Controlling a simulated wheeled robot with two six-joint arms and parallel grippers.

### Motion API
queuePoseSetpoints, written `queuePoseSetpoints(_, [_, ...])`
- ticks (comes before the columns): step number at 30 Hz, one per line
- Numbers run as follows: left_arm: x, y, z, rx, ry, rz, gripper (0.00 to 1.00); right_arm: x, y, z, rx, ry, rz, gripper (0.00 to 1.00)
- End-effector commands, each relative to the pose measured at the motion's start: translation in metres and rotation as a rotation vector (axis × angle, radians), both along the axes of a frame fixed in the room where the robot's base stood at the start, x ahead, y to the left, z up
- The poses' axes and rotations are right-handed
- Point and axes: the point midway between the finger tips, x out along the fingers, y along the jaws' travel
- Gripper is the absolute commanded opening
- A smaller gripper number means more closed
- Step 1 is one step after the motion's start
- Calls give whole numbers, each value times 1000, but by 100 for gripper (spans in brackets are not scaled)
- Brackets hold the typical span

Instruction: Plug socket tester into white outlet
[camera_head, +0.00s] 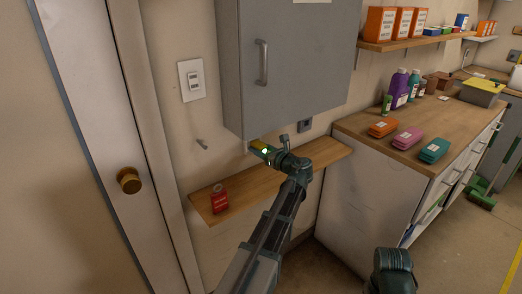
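The white outlet (192,80) is a plate on the wall between the door frame and the grey cabinet. A small yellow socket tester (257,146) with a bright green spot sits at the tip of my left gripper (266,152). The gripper appears shut on it, just below the cabinet's bottom edge and above the wooden shelf. The tester is right of and lower than the white outlet, apart from it. The fingers are small and partly hidden by the wrist. A darker grey outlet (304,125) is on the wall under the cabinet. My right gripper is out of view.
The grey wall cabinet (290,60) overhangs the tester. A red can (219,198) stands on the narrow wooden shelf (240,188). A hook (202,144) sticks out below the white outlet. A counter (385,123) with bottles and colored boxes stands right. Wall around the outlet is clear.

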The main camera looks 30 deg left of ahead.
Motion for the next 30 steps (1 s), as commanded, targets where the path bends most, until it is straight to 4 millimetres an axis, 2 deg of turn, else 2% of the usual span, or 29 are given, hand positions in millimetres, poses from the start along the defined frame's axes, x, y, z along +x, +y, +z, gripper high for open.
queuePoseSetpoints(1, [0,0,0,0,0,0,62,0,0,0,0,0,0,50])
queuePoseSetpoints(4, [0,0,0,0,0,0,79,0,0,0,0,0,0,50])
queuePoseSetpoints(12, [0,-1,0,-1,0,0,79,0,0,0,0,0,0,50])
queuePoseSetpoints(16, [-4,-8,2,-1,0,-2,79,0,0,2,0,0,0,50])
queuePoseSetpoints(20, [-13,-29,6,0,0,-3,79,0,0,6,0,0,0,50])
queuePoseSetpoints(30, [-40,-95,17,0,0,-3,79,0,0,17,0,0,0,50])
